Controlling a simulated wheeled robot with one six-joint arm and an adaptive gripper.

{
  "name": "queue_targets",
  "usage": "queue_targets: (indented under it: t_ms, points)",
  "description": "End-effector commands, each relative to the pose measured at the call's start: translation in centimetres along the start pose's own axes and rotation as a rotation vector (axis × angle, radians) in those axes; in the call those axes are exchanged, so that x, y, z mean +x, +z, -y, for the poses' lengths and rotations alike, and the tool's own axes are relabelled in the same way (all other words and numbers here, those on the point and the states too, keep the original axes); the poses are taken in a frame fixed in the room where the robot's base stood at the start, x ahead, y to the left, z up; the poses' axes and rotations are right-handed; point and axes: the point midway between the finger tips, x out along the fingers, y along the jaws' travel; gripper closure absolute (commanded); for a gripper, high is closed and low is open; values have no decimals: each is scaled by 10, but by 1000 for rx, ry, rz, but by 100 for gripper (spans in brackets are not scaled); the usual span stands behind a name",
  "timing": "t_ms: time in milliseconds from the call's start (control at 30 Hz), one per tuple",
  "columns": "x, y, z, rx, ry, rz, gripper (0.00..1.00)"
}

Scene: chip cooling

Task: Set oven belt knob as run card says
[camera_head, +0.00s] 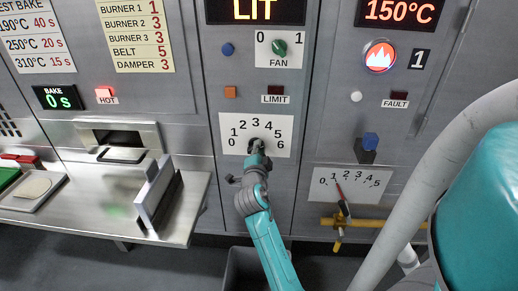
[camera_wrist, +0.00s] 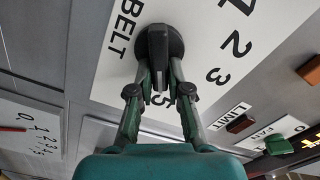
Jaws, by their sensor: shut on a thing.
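The belt knob (camera_wrist: 158,48) is black, with a raised bar, on a white dial plate (camera_head: 228,124) numbered 0 to 6. In the head view my gripper (camera_head: 257,147) covers most of it. In the wrist view my gripper (camera_wrist: 159,76) has its two fingers on either side of the bar, shut on it. The run card (camera_head: 136,36) reads burner 1 at 1, burners 2 and 3 at 3, belt 5, damper 3.
The fan knob (camera_head: 280,47) is above the dial. A lever (camera_head: 343,205) with a red pointer stands near 1 on a 0 to 5 scale at lower right, beside a yellow pipe (camera_head: 338,223). A steel shelf (camera_head: 196,190) is at left. Displays read LIT and 150°C.

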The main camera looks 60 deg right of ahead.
Motion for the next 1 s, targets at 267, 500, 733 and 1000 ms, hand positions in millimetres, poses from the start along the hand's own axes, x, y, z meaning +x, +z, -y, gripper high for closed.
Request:
queue_targets:
  t_ms: [267, 500, 733, 1000]
  points:
    - [0, 0, -1, 3, 2, 0, 100]
    - [0, 0, -1, 2, 2, 0, 58]
    - [0, 0, 0, 2, 1, 0, 58]
    - [-21, 1, -1, 1, 0, 3, 58]
